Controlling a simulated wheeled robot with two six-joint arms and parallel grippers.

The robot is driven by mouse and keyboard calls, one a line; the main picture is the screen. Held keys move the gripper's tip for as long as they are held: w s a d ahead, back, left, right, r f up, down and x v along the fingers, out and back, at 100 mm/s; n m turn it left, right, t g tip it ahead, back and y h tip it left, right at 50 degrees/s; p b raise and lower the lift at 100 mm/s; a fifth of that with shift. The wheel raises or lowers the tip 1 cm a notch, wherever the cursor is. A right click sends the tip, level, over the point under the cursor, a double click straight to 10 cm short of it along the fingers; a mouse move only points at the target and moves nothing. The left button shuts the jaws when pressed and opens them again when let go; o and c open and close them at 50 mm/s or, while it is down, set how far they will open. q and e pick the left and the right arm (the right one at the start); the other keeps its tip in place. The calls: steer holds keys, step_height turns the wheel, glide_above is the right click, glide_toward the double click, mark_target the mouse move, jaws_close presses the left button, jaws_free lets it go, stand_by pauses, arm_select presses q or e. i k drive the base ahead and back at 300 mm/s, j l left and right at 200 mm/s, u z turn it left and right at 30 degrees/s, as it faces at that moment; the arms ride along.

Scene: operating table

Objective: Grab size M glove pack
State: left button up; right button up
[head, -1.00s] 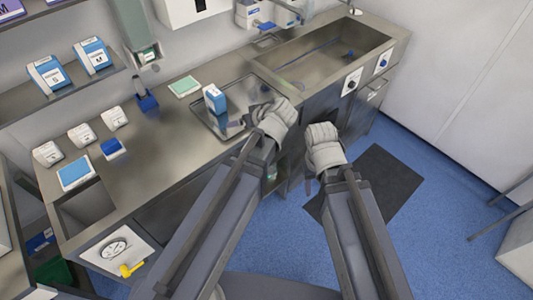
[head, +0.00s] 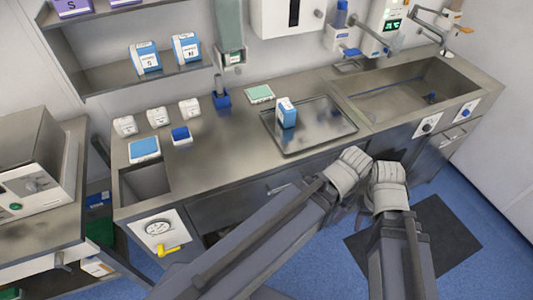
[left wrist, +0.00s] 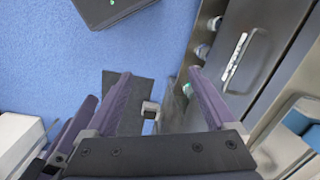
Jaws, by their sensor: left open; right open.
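Two blue-and-white packs stand on the lower wall shelf: a left pack (head: 145,57) and a right pack (head: 186,48). Their letters are too small to read surely now; earlier the right one looked like M and the left one like S. A similar pack (head: 287,112) stands upright on the metal tray, its label unclear. My left gripper (head: 348,172) is before the counter's front edge, right of and below the tray, apart from every pack. It is open and empty in the left wrist view (left wrist: 160,92). My right gripper (head: 388,186) is beside it, open, with nothing visible in it.
The metal tray (head: 335,125) lies on the counter (head: 225,150) left of the sink (head: 400,95). Small white boxes (head: 157,117), a blue-topped box (head: 144,149) and a green-topped box (head: 260,93) stand there too. A purple box (head: 72,7) marked S is on the upper shelf.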

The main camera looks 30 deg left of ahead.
mark_target(159, 117)
steer(key=u, duration=1.95)
steer(key=z, duration=0.2)
steer(key=k+j, duration=0.05)
